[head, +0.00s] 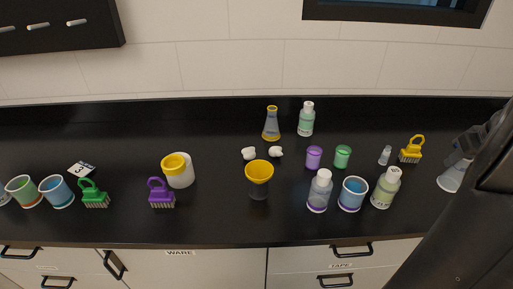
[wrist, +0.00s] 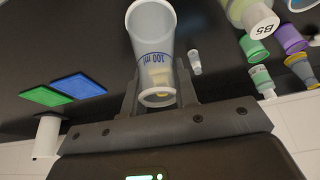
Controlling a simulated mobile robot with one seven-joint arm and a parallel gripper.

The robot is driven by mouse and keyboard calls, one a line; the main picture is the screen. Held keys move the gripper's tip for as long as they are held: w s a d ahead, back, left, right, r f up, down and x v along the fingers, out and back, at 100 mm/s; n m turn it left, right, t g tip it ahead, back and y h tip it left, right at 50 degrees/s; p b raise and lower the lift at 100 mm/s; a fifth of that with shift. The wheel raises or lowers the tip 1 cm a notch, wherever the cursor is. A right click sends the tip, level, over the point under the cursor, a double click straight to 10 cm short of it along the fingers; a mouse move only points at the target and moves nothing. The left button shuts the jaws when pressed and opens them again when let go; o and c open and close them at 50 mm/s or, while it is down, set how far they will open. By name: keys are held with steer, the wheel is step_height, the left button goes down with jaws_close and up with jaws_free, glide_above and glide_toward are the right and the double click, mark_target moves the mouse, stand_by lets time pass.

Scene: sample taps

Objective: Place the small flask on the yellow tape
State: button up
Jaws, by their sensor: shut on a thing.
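My gripper (head: 464,152) is at the right end of the counter, partly hidden by my dark arm. It is shut on a clear, pale flask (head: 451,179), which fills the space between the jaws in the wrist view (wrist: 153,52) and has a blue volume mark. The flask seems to be above the counter, but I cannot tell how high. A yellow ring, seemingly the yellow tape (head: 174,160), is with a white roll or cylinder (head: 183,178) at the left middle. Another flask (head: 271,125), with yellow rim and base, stands at the back middle.
Between lie a yellow funnel (head: 259,171) in a dark cup, white lumps (head: 249,153), bottles (head: 319,190), a blue cup (head: 352,194) and a yellow brush (head: 411,150). A purple brush (head: 161,194) stands near the tape. The black counter (head: 220,215) has free room there.

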step_height(320, 180, up, 15)
steer(key=w+a+n+g+y, duration=0.1)
steer(key=w+a+n, duration=0.4)
steer(key=a, duration=0.7)
steer(key=w+a+n+y, duration=0.1)
steer(key=w+a+n, duration=0.1)
steer(key=w+a, duration=0.7)
steer(key=w+a+n+g+y, duration=0.15)
steer(key=w+a+n, duration=0.3)
steer(key=a, duration=0.95)
steer(key=s+a+n+g+y, duration=0.15)
steer(key=a+n, duration=0.25)
steer(key=a, duration=1.2)
steer(key=s+a+n, duration=0.3)
steer(key=a, duration=1.3)
steer(key=s+a+x, duration=0.1)
steer(key=x, duration=0.8)
steer(key=a+r+x, duration=0.1)
steer(key=a+x, duration=0.1)
steer(key=x, duration=0.8)
steer(key=shift+s+a, duration=0.25)
steer(key=shift+s, duration=0.1)
